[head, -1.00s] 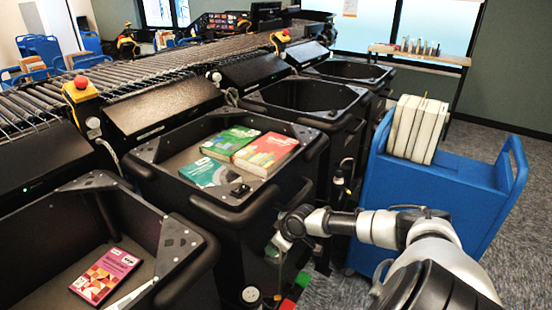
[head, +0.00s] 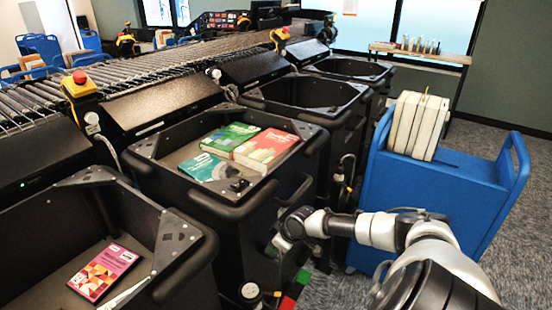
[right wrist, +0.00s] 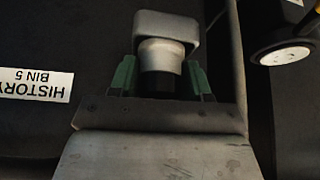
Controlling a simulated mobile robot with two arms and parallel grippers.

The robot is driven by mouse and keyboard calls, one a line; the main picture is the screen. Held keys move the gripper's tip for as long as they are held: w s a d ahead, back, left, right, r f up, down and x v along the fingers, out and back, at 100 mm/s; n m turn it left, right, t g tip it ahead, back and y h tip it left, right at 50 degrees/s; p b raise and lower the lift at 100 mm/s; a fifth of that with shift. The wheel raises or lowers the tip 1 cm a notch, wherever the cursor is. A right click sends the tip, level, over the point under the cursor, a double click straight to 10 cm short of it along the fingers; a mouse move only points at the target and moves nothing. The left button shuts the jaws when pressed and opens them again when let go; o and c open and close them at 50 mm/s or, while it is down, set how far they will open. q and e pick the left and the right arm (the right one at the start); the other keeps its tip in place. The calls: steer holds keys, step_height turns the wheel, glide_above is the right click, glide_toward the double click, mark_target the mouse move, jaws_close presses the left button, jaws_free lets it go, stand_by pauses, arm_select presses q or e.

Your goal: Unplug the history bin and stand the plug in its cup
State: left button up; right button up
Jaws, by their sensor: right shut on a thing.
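My right gripper (head: 272,248) is low at the front of the middle bin (head: 240,212), near its right corner. In the right wrist view, its green fingers (right wrist: 160,82) are shut on a grey plug (right wrist: 165,32) with a blocky head and a round collar. The label "HISTORY BIN 5" (right wrist: 38,84) shows upside down on the dark bin face at the left. Whether the plug's end sits in a socket is hidden. A pale round fitting (right wrist: 283,55) is at the right edge; I cannot tell whether it is the cup. My left gripper is out of view.
The middle bin holds several books (head: 232,138). Another bin (head: 190,262) with a pink book (head: 104,272) is at the left. Red and green blocks (head: 303,275) are low near the gripper.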

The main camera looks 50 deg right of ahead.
steer(key=shift+s+f, duration=0.15)
steer(key=shift+f, duration=0.15)
steer(key=shift+s+a+f, duration=0.2)
steer(key=shift+s+f, duration=0.05)
steer(key=shift+f, duration=0.05)
steer(key=o, duration=1.1)
steer(key=shift+f+b, duration=0.15)
steer(key=shift+b, duration=0.15)
steer(key=v, duration=0.4)
steer(key=p+v, duration=0.1)
steer(key=v, duration=0.3)
steer(key=w+p+v, duration=0.1)
steer(key=v, duration=0.3)
steer(key=shift+w+d+r, duration=0.1)
steer(key=shift+d+r, duration=0.15)
steer(key=shift+d, duration=0.05)
